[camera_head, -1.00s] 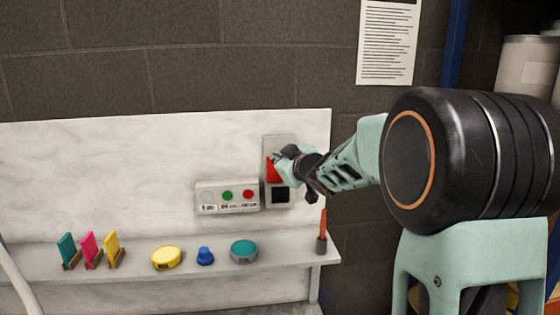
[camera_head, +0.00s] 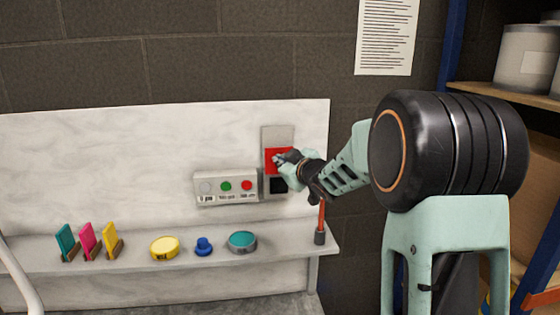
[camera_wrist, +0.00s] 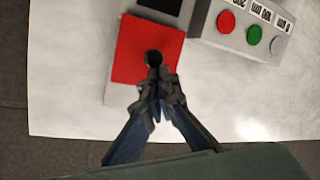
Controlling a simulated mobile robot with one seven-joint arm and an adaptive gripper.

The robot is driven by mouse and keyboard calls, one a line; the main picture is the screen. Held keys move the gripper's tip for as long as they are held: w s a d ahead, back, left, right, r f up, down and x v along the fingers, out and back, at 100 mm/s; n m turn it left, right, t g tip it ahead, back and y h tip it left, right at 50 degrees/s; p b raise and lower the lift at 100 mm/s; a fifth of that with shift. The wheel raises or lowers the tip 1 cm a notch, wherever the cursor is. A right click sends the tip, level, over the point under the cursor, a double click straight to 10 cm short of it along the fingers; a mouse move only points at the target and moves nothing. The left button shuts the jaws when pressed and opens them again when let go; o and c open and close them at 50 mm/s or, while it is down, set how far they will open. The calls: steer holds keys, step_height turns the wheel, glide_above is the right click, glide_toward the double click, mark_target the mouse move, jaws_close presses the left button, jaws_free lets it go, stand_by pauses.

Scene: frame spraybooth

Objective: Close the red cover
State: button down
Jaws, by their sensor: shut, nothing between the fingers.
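The red cover (camera_head: 270,156) is on the grey wall plate (camera_head: 278,135), above a black square (camera_head: 278,185) that is uncovered. It shows as a broad red face in the head view. In the wrist view the red cover (camera_wrist: 133,45) is a square with a dark round spot near its middle, and the black square (camera_wrist: 160,5) lies beyond its edge. My gripper (camera_head: 281,159) is shut and empty, its tips in front of the cover. In the wrist view my gripper (camera_wrist: 157,80) overlaps the cover's near edge. I cannot tell whether the tips touch it.
A button box (camera_head: 225,187) with green and red buttons sits left of the plate. The shelf below (camera_head: 140,255) holds coloured cards, a yellow tin (camera_head: 165,248), a blue knob (camera_head: 204,247), a teal tin (camera_head: 242,242) and an upright red-handled tool (camera_head: 321,222).

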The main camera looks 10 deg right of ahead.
step_height(320, 180, down, 10)
steer(key=b, duration=0.7)
steer(key=shift+r+b, duration=0.15)
steer(key=shift+b, duration=0.15)
steer(key=shift+s, duration=0.1)
